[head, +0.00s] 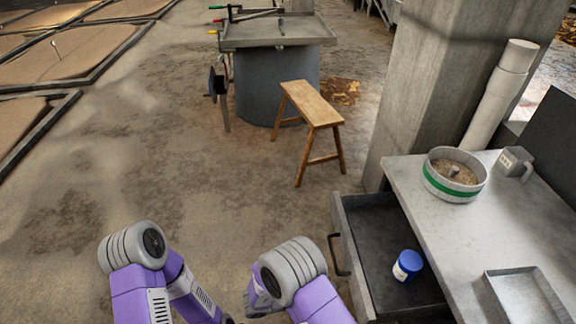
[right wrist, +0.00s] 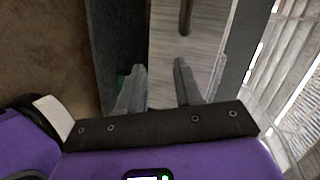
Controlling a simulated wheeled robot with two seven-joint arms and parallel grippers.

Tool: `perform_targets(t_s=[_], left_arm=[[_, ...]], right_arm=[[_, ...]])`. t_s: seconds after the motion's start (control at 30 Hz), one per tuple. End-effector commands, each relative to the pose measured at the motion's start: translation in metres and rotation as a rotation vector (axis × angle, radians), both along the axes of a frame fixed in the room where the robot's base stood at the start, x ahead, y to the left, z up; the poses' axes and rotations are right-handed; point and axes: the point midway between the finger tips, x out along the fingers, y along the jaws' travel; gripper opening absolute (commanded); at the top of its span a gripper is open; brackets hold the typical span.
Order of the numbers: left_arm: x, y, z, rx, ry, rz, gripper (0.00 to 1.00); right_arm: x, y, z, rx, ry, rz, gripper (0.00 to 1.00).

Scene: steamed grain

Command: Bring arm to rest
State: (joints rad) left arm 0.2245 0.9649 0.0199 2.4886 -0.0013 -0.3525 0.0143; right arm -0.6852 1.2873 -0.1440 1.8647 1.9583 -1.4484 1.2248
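My right gripper (right wrist: 159,66) is open in the right wrist view, its two grey fingers apart with nothing between them. Beyond the fingers is a grey panel with a dark bar-shaped handle (right wrist: 186,16). In the head view both of my purple arms are folded at the bottom edge. The right arm is just left of the open drawer (head: 375,290). The right gripper is not clearly visible there. My left gripper is not in view.
The open drawer holds a blue-lidded jar (head: 407,265). On the grey counter (head: 420,190) are a green-banded round container (head: 453,193) of grain, a grey cup (head: 514,163) and a metal tray (head: 525,298). A wooden stool (head: 312,105) stands ahead.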

Motion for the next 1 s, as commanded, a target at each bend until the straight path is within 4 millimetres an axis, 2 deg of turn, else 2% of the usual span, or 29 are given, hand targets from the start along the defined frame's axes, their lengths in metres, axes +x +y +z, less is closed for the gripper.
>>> perform_targets(t_s=[0.17, 0.3, 0.43, 0.53, 0.67, 0.77, 1.0], left_arm=[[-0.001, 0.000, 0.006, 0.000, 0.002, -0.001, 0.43], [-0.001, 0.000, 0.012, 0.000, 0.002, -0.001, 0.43], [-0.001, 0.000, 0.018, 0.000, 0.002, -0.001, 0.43], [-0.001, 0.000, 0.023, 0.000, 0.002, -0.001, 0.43], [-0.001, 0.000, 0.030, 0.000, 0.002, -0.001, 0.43], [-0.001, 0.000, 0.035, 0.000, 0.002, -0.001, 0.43], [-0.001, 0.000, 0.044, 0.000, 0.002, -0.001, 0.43]], right_arm=[[0.020, -0.017, -0.015, 0.053, 0.153, 0.159, 0.35], [0.035, -0.030, -0.033, 0.110, 0.323, 0.349, 0.35], [0.041, -0.036, -0.054, 0.173, 0.516, 0.584, 0.35], [0.036, -0.036, -0.070, 0.221, 0.671, 0.805, 0.35], [0.015, -0.029, -0.085, 0.273, 0.860, 1.129, 0.35], [-0.012, -0.020, -0.089, 0.299, 0.981, 1.400, 0.35], [-0.087, 0.000, -0.076, 0.285, 1.130, 2.008, 0.35]])
